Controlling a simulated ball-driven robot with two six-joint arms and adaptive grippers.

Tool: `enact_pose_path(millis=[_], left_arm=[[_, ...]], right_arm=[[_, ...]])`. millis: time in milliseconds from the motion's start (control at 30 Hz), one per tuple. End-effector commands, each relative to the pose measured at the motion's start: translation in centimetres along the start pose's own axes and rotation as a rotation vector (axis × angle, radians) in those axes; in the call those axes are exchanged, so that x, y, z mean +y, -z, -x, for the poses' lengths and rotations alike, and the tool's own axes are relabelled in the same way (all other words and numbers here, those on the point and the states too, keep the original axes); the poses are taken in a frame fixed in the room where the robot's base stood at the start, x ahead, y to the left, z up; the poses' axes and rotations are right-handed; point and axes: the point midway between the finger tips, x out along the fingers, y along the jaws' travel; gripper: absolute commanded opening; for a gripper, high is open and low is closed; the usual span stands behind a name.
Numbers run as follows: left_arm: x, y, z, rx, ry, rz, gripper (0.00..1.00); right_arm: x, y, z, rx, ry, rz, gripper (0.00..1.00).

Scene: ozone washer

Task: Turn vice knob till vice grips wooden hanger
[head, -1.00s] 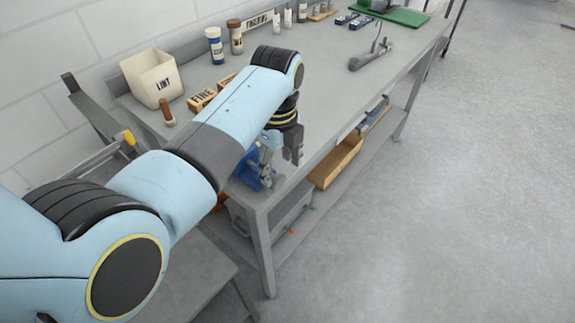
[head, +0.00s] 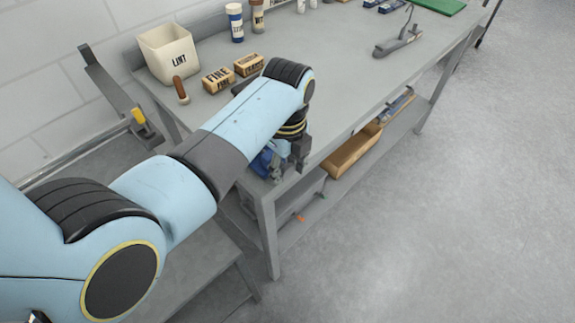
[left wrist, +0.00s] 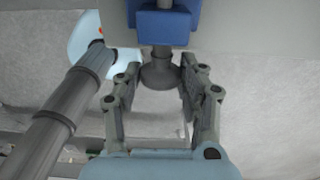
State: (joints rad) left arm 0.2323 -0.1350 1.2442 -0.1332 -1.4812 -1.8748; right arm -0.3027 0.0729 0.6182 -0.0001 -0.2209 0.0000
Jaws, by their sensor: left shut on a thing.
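The blue vice (head: 264,161) is at the near front edge of the grey workbench, partly hidden by my left arm. In the left wrist view its blue body (left wrist: 165,24) is at the top, with the round grey knob (left wrist: 159,74) below it. My left gripper (head: 298,152) is beside the vice. In the left wrist view my left gripper (left wrist: 160,80) has a finger on each side of the knob and is shut on it. A grey hanger-like piece with a wire hook (head: 398,41) lies farther along the bench; it does not look wooden. My right gripper is out of view.
A white LINT bin (head: 168,53), a brown-handled tool (head: 181,90), labelled blocks (head: 218,80) and jars (head: 235,24) stand on the bench (head: 330,75). A wooden tray (head: 352,152) is on the lower shelf. The floor to the right is clear.

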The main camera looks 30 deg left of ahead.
Motion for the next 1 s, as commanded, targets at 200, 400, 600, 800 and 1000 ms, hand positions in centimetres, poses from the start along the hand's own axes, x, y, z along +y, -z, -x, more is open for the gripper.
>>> enact_pose_path(millis=[200,400,600,800,1000], left_arm=[[-0.1,0.1,0.1,0.002,0.003,-0.002,0.07],[-0.2,0.1,0.1,0.002,-0.021,-0.002,0.07],[-0.5,0.1,0.1,0.003,-0.115,-0.004,0.07],[-0.7,0.1,-0.1,0.003,-0.264,-0.004,0.07],[-1.0,0.1,-0.5,0.003,-0.410,-0.004,0.07]], right_arm=[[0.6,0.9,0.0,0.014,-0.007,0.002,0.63],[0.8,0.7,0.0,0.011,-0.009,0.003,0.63],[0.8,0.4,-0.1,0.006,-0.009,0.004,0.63],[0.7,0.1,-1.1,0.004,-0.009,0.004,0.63],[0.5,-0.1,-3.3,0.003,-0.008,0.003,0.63]])
